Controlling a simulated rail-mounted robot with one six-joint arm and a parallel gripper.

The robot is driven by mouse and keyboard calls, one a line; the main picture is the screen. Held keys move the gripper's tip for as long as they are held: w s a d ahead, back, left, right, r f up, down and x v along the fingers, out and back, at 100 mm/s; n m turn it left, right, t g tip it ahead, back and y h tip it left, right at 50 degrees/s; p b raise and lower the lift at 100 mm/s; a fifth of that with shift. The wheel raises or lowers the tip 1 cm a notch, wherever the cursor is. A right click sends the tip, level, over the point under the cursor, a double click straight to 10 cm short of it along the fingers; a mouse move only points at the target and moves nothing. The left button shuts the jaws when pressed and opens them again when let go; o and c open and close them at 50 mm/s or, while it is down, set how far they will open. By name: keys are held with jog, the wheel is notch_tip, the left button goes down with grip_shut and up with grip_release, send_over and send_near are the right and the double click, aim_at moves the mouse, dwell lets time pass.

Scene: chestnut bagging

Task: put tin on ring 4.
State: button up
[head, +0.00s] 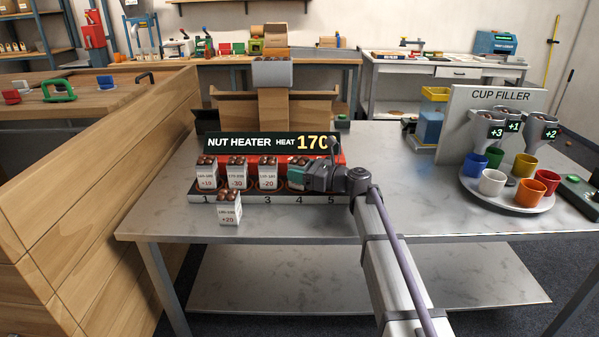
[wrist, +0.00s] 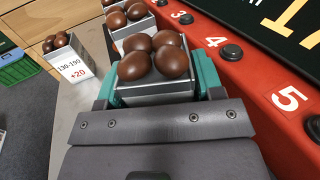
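A grey tin (wrist: 155,92) heaped with brown chestnuts sits between the teal fingers of my gripper (wrist: 155,80) in the wrist view, with a finger close against each side. It is level, beside the button marked 4. In the head view my gripper (head: 298,176) is above the part of the nut heater (head: 230,198) marked 4, and it mostly hides this tin. I cannot tell whether the tin rests on ring 4 or is just above it.
Tins marked +10 (head: 206,177), -30 (head: 237,177) and -20 (head: 268,177) stand on the heater to the left. A +20 tin (head: 229,214) stands on the table in front. The heater sign reads HEAT 170. The cup filler (head: 500,98) is far right.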

jog(key=o, duration=0.3)
jog(key=shift+o, duration=0.2)
jog(key=shift+d+r+p, duration=0.1)
jog(key=shift+r+p, duration=0.15)
jog(key=shift+p, duration=0.05)
jog(key=v, duration=1.2)
jog(key=shift+f, duration=0.1)
